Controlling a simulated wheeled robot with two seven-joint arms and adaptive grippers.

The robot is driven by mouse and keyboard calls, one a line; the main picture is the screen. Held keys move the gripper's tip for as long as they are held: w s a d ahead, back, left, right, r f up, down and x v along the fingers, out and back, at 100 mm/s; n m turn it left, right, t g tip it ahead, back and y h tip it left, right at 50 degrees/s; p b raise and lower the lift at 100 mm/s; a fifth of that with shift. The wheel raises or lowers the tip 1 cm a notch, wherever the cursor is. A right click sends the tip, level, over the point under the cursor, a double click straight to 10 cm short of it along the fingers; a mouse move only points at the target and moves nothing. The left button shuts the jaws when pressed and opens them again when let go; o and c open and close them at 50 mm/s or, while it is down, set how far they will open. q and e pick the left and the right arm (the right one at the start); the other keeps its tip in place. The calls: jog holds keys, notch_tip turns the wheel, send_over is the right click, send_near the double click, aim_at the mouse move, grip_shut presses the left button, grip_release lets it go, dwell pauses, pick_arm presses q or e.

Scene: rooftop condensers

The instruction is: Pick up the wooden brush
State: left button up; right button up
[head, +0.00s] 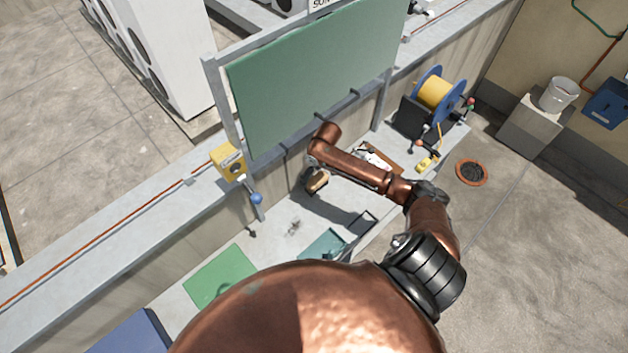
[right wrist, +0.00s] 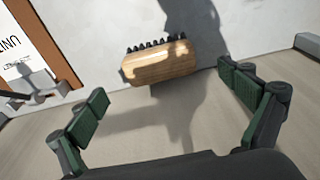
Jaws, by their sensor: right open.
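The wooden brush (right wrist: 160,66) lies on the pale surface in the right wrist view, its tan block facing me and its dark bristles along the far side. In the head view the brush (head: 318,182) shows as a small brown shape on the bench, partly hidden by my right arm's end. My right gripper (right wrist: 165,92) is open, with its green-padded fingers spread to either side of the brush. The brush appears ahead of the fingertips, with no visible contact. In the head view the right gripper (head: 309,172) is small and mostly hidden. My left gripper is not in view.
A brown-edged board with white paper (right wrist: 22,50) lies left of the brush. The bench also bears a green mat (head: 221,275), a teal tray (head: 322,244) and a cable reel (head: 436,92). A large green panel (head: 310,75) stands behind. A yellow box (head: 228,162) is on the wall.

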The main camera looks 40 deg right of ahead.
aim_at(317, 180)
jog(key=f, duration=0.6)
jog(key=shift+w+p, duration=0.35)
jog(key=c, duration=1.3)
